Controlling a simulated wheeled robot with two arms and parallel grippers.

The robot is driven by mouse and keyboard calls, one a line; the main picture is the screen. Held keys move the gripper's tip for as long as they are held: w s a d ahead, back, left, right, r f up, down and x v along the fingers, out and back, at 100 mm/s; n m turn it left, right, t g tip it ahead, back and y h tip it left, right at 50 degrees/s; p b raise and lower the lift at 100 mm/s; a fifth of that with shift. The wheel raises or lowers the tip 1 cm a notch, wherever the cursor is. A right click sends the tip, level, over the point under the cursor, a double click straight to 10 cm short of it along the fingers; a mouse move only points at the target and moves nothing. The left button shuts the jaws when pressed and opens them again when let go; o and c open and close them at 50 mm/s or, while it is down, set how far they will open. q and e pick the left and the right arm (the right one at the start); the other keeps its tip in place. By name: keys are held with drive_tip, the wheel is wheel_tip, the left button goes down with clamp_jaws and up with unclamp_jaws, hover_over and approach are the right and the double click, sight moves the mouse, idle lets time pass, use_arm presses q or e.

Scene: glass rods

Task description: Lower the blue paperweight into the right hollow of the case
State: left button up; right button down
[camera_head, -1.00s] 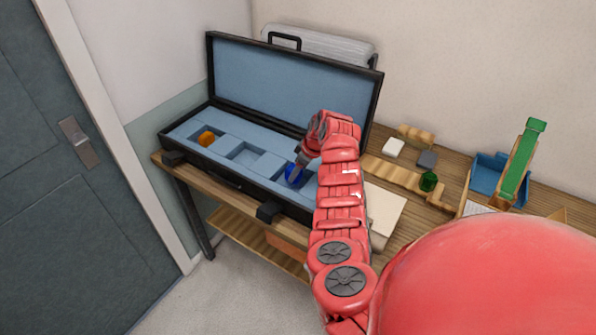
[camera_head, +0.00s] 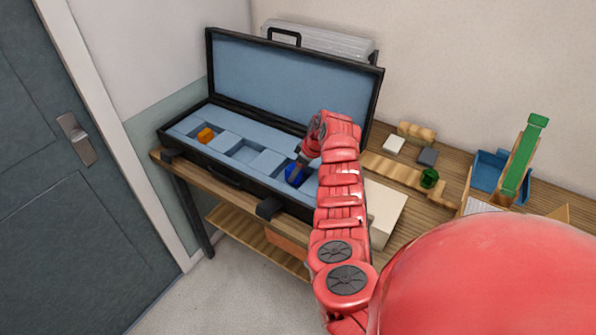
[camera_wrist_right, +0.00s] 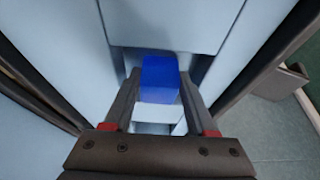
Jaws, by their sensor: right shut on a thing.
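The blue paperweight (camera_head: 294,174) is at the right hollow of the open case (camera_head: 262,195). In the right wrist view the blue paperweight (camera_wrist_right: 160,80) sits between the two fingers of my right gripper (camera_wrist_right: 160,92), which is shut on it. Pale blue foam and the hollow's edges surround it. I cannot tell whether it touches the hollow's floor. In the head view my right gripper (camera_head: 298,168) points down into the case, and my arm hides part of the case's right end. An orange piece (camera_head: 206,135) sits in the left hollow; the middle hollow (camera_head: 247,152) is empty. My left gripper is not in view.
The case's lid (camera_head: 290,85) stands open behind the hollows. Right of my arm on the table are a green glass piece (camera_head: 429,178) on a wooden rack, a blue bin (camera_head: 487,170), a green bar (camera_head: 520,165) and small blocks. A door is at the left.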

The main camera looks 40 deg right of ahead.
drive_tip(key=shift+f+b, duration=0.5)
drive_tip(key=shift+f, duration=0.2)
idle(0.4)
drive_tip(key=shift+c, duration=0.6)
unclamp_jaws()
drive_tip(key=shift+r, duration=0.1)
drive_tip(key=v, duration=1.7)
drive_tip(key=shift+s+p, duration=0.15)
drive_tip(key=shift+p, duration=0.15)
